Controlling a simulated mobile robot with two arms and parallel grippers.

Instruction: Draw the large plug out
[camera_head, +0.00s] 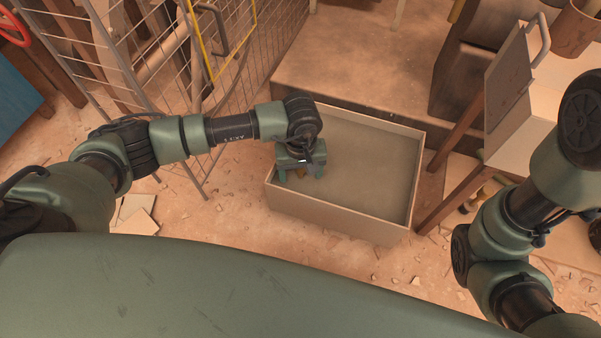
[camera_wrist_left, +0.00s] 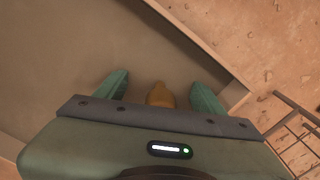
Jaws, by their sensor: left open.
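An orange-brown rounded piece, which looks like the large plug (camera_wrist_left: 160,95), sits between the green fingers of my left gripper (camera_wrist_left: 163,92) in the left wrist view. A gap shows on each side of it, so the fingers are open around it and not clamped. In the head view my left gripper (camera_head: 299,174) points down over the near left part of a shallow box (camera_head: 335,221). The plug shows there only as a small orange spot under the gripper (camera_head: 300,174). Its lower end and seat are hidden. My right gripper is out of view.
The box has raised walls, and its grey-brown floor looks bare to the right of the gripper. A wire rack (camera_head: 180,85) stands at the left. Debris lies on the ground.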

